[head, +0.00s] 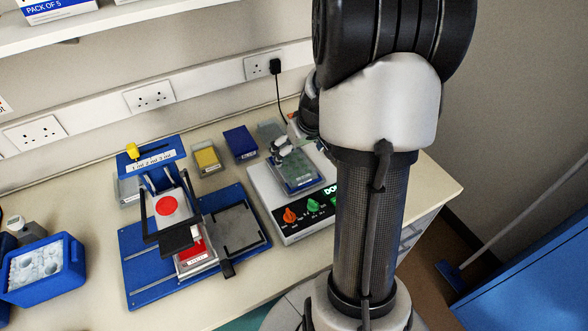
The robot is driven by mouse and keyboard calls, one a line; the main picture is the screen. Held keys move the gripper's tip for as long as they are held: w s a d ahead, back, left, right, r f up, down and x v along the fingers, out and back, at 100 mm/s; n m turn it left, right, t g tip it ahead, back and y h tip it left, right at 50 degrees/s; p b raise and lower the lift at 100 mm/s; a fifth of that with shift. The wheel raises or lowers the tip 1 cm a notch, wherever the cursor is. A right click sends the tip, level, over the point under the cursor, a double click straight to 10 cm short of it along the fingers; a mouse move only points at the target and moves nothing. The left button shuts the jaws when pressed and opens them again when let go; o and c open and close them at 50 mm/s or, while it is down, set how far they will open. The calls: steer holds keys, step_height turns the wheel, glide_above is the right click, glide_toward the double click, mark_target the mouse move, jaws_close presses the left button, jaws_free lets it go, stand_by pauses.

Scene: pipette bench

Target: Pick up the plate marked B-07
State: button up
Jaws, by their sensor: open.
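No label reading B-07 can be made out from here. A dark green plate (300,174) sits on top of a white bench device (262,190) with coloured knobs. My gripper (284,147) shows only in part, at the back left of this plate. It is open, and my arm hides much of it. Whether it touches the plate cannot be told. Another plate with a small white label (197,261) sits low in the blue-framed apparatus (150,285); its text is too small to read.
A yellow-topped box (207,159), a dark blue box (240,142) and a grey-green box (269,131) stand behind the devices. A blue ice bucket (45,285) is at the left. Wall sockets and a shelf (95,30) lie behind. Bare bench shows at the front.

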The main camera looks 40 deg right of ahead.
mark_target(293, 161)
steer(key=b+x, duration=0.2)
steer(key=x, duration=0.4)
steer(key=shift+w+f, duration=0.15)
steer(key=shift+f, duration=0.2)
steer(key=shift+c, duration=0.5)
steer(key=c, duration=1.1)
steer(key=shift+r, duration=0.15)
step_height(293, 161, up, 20)
steer(key=p, duration=0.6)
steer(key=shift+p, duration=0.35)
steer(key=shift+c, duration=0.2)
steer(key=shift+r+p, duration=0.95)
steer(key=shift+r, duration=0.5)
